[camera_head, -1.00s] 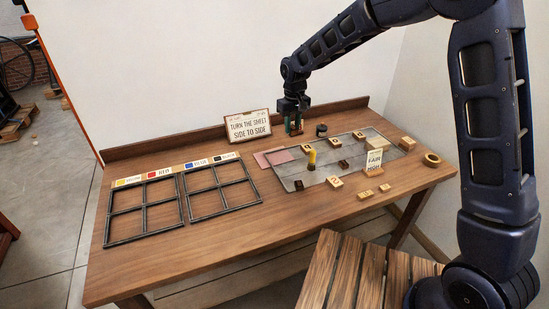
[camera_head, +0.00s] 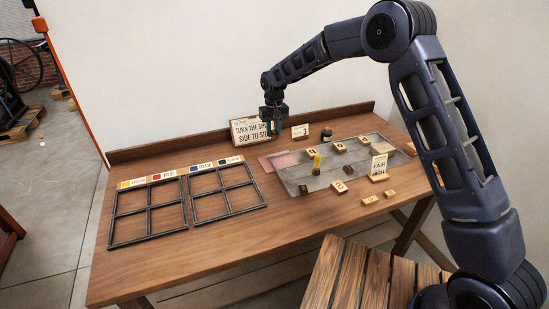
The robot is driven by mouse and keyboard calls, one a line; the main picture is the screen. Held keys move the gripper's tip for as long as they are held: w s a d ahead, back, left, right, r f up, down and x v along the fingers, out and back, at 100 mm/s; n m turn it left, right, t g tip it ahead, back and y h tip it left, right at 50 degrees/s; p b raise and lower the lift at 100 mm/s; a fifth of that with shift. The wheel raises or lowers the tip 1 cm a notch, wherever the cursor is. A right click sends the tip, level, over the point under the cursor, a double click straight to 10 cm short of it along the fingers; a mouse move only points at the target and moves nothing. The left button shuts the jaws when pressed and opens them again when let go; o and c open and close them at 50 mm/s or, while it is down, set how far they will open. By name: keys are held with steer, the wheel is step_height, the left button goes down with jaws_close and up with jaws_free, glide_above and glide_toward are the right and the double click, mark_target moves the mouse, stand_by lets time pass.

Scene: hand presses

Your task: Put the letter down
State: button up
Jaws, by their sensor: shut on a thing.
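My gripper (camera_head: 273,127) is shut above the back of the wooden table, in front of the sign reading "TURN THE SHEET SIDE TO SIDE" (camera_head: 243,131), and covers part of it. The small thing between its fingers, taken as the letter, is mostly hidden; its face cannot be read. Several pale wooden letter blocks stand on or by the grey board (camera_head: 325,179), one marked like a 2 (camera_head: 340,187). A yellow-topped piece (camera_head: 317,161) stands upright on the board. Two black four-part frames, the left frame (camera_head: 148,205) and the right frame (camera_head: 226,186), lie flat with colour labels behind them.
A pink sheet (camera_head: 279,160) lies left of the board. A small card (camera_head: 300,131) and a dark round object (camera_head: 327,135) stand at the back. A sign reading "FAIR" and "HIGH" (camera_head: 379,167) stands at the board's right. Bare tabletop (camera_head: 240,240) lies in front.

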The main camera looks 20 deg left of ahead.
step_height(320, 180, down, 14)
steer(key=shift+r, duration=0.2)
stand_by(0.4)
steer(key=shift+f, duration=0.1)
steer(key=o, duration=0.9)
steer(key=shift+o, duration=0.2)
step_height(320, 180, up, 12)
steer(key=shift+r, duration=0.1)
